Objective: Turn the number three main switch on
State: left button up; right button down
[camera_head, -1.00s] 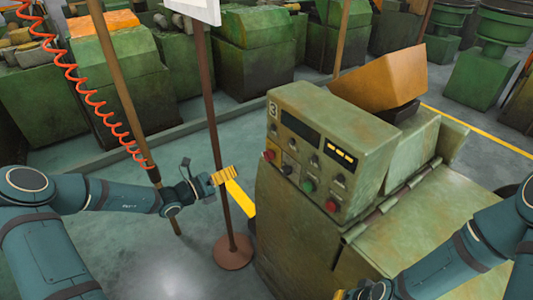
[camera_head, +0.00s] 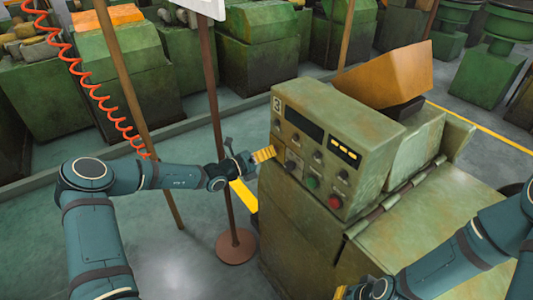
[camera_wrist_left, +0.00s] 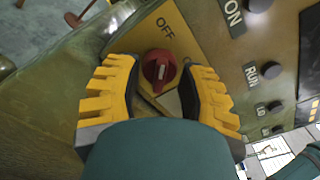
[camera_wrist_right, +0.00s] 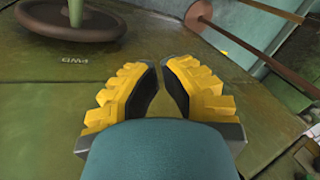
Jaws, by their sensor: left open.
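The green machine's control box (camera_head: 330,145) carries a "3" plate at its upper left. In the left wrist view a red rotary main switch (camera_wrist_left: 158,68) sits on a yellow plate with "OFF" printed above its handle; "ON" shows farther right. My left gripper (camera_head: 264,155) is at the left end of the box, hiding the switch in the head view. Its yellow fingers (camera_wrist_left: 160,80) are open, one on each side of the red handle; I cannot tell if they touch it. My right gripper (camera_wrist_right: 160,68) is empty, with a narrow gap between its fingertips, low over the machine.
A red-brown post (camera_head: 214,130) with a round base stands close behind my left wrist. A brown pole and a red coiled hose (camera_head: 85,85) are farther left. A green button (camera_head: 313,182) and a red button (camera_head: 335,202) are on the panel. A handwheel (camera_wrist_right: 75,20) lies near my right gripper.

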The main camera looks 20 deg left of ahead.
pick_arm(q)
jog(key=shift+c, duration=0.4)
grip_shut()
jog(key=shift+m, duration=0.3)
jog(key=shift+d+m+b, duration=0.1)
jog(key=shift+m+b, duration=3.45)
jog(key=shift+m, duration=5.15)
jog(key=shift+s, duration=0.1)
